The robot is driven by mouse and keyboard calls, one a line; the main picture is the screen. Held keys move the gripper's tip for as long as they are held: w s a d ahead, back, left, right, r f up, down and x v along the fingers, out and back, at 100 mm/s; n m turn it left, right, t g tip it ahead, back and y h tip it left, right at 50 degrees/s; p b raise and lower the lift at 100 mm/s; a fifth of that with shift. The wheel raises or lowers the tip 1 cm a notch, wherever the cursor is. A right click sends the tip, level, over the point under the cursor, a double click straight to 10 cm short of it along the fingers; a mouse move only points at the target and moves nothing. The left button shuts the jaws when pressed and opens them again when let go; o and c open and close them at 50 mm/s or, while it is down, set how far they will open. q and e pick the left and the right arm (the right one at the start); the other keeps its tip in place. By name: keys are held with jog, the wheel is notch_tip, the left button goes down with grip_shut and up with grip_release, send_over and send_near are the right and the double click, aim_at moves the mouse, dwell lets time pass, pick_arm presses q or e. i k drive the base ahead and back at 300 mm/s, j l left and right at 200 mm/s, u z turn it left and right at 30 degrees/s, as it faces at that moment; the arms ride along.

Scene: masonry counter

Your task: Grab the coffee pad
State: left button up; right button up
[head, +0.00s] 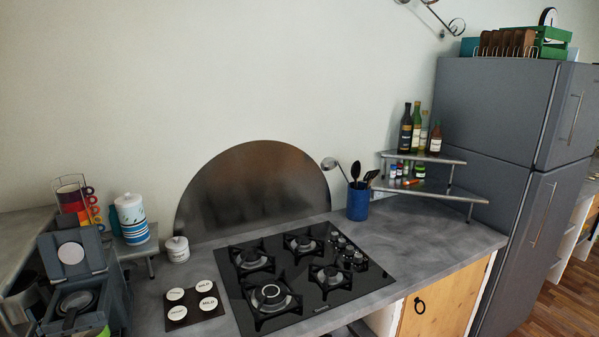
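Several round white discs (206,304) with small dark markings lie on a dark square tray (215,311) on the counter, left of the gas hob. They look like coffee pads, but the markings are too small to read. Another plain white disc (71,253) shows on the upright face of a dark grey appliance or rack (95,245) at the left edge; I cannot tell whether it is a pad. Neither of my grippers is in view.
The black gas hob (309,262) fills the middle counter. A white lidded jar (177,250) stands behind the tray. A striped canister (133,222) and stacked colourful cups (76,205) stand at left. A blue utensil holder (358,203) stands behind the hob. Counter right of it is clear.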

aim_at(208, 303)
jog(key=j+u, duration=0.15)
jog(key=u, duration=0.7)
jog(key=i+l, duration=0.05)
